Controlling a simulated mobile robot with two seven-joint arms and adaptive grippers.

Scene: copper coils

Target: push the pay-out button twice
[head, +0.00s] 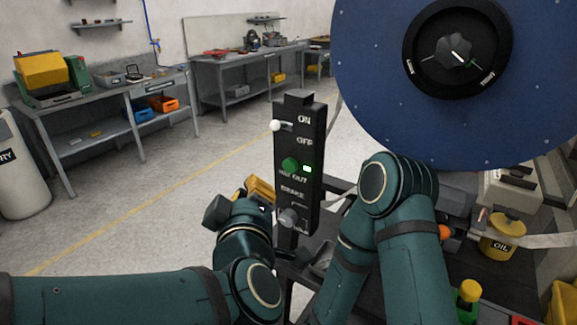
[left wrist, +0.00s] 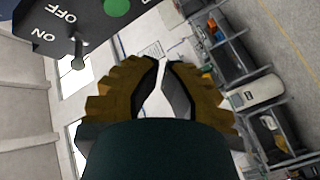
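The control box (head: 313,150) stands upright in the middle of the head view, with labels for ON, OFF, PAY OUT and BRAKE. Its round green pay-out button (head: 290,164) is unobstructed, with a small lit green lamp (head: 307,169) to its right. In the left wrist view the button (left wrist: 117,7) shows at the top edge, partly cut off. My left gripper (head: 260,189) is just left of the box, below button height and apart from it. Its ridged yellow-brown fingers (left wrist: 162,64) nearly meet at the tips, with nothing held. My right gripper is not visible.
A white-tipped lever (head: 276,126) sticks out beside ON, above the button. A grey brake knob (head: 289,216) sits below it. A large blue reel (head: 450,120) is at the right, behind my right arm. Workbenches (head: 150,85) stand far back; open floor lies left.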

